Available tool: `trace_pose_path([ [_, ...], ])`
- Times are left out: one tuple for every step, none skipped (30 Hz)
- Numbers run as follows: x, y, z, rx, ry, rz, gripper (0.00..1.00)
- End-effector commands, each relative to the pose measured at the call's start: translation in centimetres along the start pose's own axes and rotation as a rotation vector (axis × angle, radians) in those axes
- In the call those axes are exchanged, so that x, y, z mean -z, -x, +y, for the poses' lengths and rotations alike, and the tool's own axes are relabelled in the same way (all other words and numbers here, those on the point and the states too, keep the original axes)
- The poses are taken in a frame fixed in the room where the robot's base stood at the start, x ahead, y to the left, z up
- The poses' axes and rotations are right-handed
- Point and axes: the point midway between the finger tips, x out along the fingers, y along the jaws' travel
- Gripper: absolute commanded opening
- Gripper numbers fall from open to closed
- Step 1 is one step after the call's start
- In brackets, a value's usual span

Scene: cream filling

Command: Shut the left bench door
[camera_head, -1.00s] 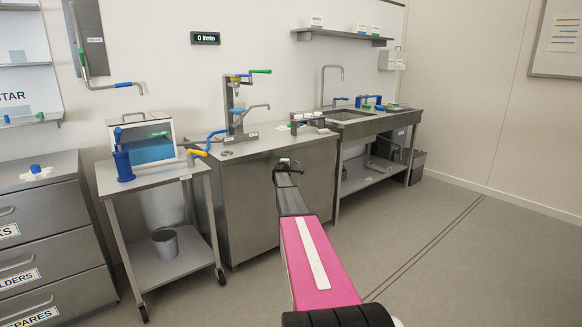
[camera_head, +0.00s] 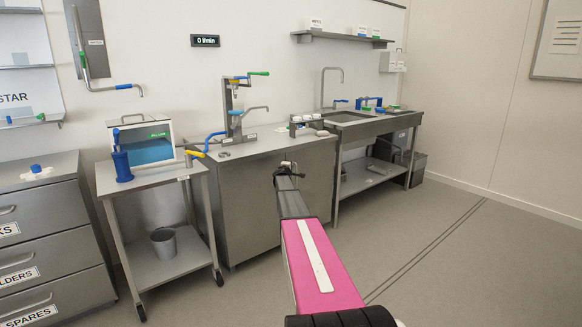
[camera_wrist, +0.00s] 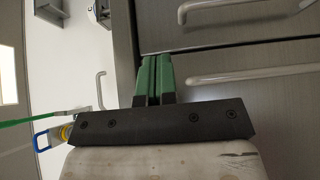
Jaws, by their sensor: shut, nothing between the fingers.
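The steel bench (camera_head: 228,222) stands mid-left in the head view, with its front partly behind my arm. Its front looks flat there, and the seam between its doors cannot be made out. The wrist view is turned sideways and shows two grey door panels, upper (camera_wrist: 215,28) and lower (camera_wrist: 285,110), with a narrow dark seam between them. Each has a bar handle, the upper one (camera_wrist: 235,8) and the lower one (camera_wrist: 250,74). My gripper (camera_wrist: 156,58) has its green fingers shut and empty, close to the panels near the seam's left end. Contact cannot be told.
A steel trolley (camera_head: 112,190) with a blue pump (camera_head: 121,165) stands left of the bench. A sink table (camera_head: 372,126) stands to the right. Drawers (camera_head: 42,225) are at far left. The floor (camera_head: 445,225) at the right is clear.

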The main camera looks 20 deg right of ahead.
Motion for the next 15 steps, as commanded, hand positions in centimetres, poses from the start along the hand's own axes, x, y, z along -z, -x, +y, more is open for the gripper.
trace_pose_path([
  [-0.4,0.8,0.0,0.0,0.0,-0.001,0.0],
  [-0.9,1.1,0.1,0.0,0.0,-0.001,0.0],
  [-1.5,1.5,0.1,0.0,0.001,-0.001,0.0],
  [-1.9,1.8,0.1,0.0,0.0,-0.001,0.0],
  [-2.3,2.1,0.1,0.0,0.0,-0.001,0.0],
  [-2.9,2.6,0.1,0.0,0.0,-0.001,0.0],
  [-3.4,3.0,0.1,0.0,0.0,-0.002,0.0],
  [-3.9,3.3,0.1,0.0,0.001,-0.002,0.0],
  [-4.4,3.7,0.1,0.0,0.001,-0.001,0.0],
  [-5.0,4.1,0.1,0.0,0.001,-0.001,0.0],
  [-5.4,4.5,0.1,0.0,0.0,-0.001,0.0],
  [-6.0,4.9,0.1,0.0,0.0,-0.001,0.0],
  [-6.3,5.2,0.1,0.0,0.0,-0.001,0.0],
  [-6.7,5.5,0.1,0.0,0.001,-0.001,0.0],
  [-7.1,5.7,0.1,-0.001,0.001,0.0,0.0],
])
